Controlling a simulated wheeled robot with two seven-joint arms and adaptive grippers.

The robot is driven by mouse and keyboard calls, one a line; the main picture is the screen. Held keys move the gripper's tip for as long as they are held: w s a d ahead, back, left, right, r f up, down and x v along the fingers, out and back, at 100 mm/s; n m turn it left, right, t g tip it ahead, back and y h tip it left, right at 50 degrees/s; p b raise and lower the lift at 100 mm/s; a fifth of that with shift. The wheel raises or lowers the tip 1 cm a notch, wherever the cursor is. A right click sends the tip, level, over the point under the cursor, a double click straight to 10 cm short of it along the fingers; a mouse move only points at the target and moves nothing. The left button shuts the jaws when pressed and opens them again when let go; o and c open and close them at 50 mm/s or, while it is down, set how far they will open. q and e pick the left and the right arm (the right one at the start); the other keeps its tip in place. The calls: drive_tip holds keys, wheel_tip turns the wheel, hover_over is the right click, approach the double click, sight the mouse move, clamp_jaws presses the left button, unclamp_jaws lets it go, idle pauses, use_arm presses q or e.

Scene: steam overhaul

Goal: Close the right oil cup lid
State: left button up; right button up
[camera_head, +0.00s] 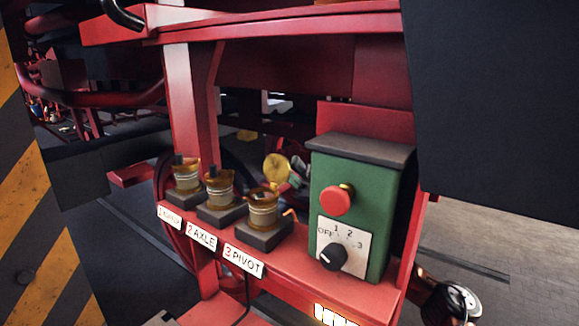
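The right oil cup (263,213), a brass cup on a dark block, stands on the red shelf above the label "3 PIVOT". Its round brass lid (277,167) is raised, tilted up behind the cup, so the cup looks open. The middle oil cup (220,187) and the left oil cup (187,175) have dark knobs on top and look closed. A black and white part at the lower right edge appears to be my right gripper (452,304). It is low and well away from the cup, and its fingers are not clear. My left gripper is not in view.
A green control box (380,215) with a red button (337,200) and a black selector knob (333,257) stands right of the cups. A red post (190,100) rises behind the cups. A large dark panel (500,90) fills the upper right. The space before the shelf is clear.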

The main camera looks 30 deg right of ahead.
sight(280, 155)
drive_tip(key=shift+c, duration=0.5)
clamp_jaws()
